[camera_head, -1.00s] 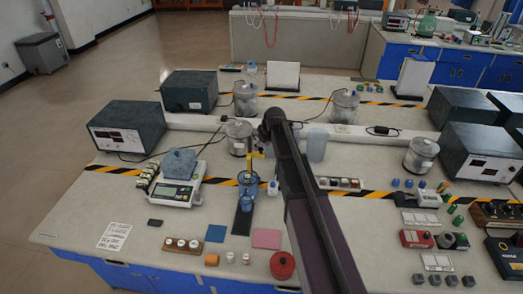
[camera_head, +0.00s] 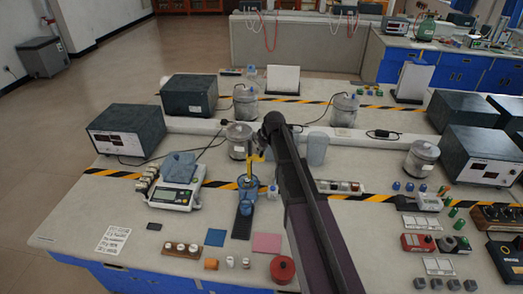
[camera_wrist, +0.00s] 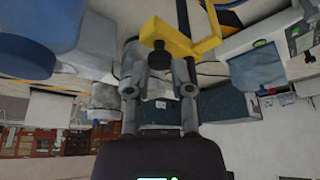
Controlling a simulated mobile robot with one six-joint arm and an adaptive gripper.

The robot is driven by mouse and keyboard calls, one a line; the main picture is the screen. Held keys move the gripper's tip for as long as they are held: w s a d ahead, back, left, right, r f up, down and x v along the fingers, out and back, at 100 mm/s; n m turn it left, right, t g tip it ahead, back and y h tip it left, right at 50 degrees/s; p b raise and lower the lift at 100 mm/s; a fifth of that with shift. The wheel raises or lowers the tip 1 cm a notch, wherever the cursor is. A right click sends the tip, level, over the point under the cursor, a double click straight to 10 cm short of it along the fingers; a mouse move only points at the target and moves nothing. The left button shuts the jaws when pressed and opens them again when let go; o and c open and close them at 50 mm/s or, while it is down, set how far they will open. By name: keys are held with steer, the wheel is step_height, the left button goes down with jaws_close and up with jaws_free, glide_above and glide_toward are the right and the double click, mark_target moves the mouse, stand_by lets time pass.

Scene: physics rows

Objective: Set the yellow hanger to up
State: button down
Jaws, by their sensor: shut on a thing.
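The yellow hanger (camera_head: 256,158) stands near the middle of the table, by the top of a blue stand (camera_head: 246,187) on a dark base plate (camera_head: 242,221). In the wrist view, the hanger (camera_wrist: 207,43) is an angular yellow bracket with a black knob (camera_wrist: 159,56) on it. My gripper (camera_wrist: 160,50) has its fingers on both sides of the knob, shut on the hanger. A large blue body (camera_wrist: 35,40) fills the wrist view's upper left. In the head view my arm hides the fingers, and the exact contact is hard to see.
A balance (camera_head: 173,196) stands left of the stand, with small jars (camera_head: 181,248) in front. A glass container (camera_head: 238,147) stands close behind. A red pot (camera_head: 283,269) and a pink mat (camera_head: 266,243) lie in front. A small bottle (camera_head: 272,191) stands just right.

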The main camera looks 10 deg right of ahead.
steer(key=shift+r+p, duration=2.1)
steer(key=shift+r, duration=0.05)
steer(key=shift+c, duration=2.2)
jaws_free()
steer(key=shift+f, duration=0.25)
steer(key=shift+f+b, duration=2.05)
steer(key=shift+b, duration=0.25)
steer(key=p+v, duration=1.3)
steer(key=v, duration=0.1)
steer(key=s+a+f+m+g+h+b, duration=0.1)
steer(key=s+f+b, duration=0.4)
steer(key=s, duration=0.7)
steer(key=s+a+f+m+g+h+b, duration=0.1)
steer(key=s+f+m+g+b, duration=0.2)
steer(key=s+f, duration=0.4)
steer(key=shift+s+a+m+b, duration=0.35)
steer(key=shift+s+m+b, duration=0.65)
steer(key=shift+s, duration=2)
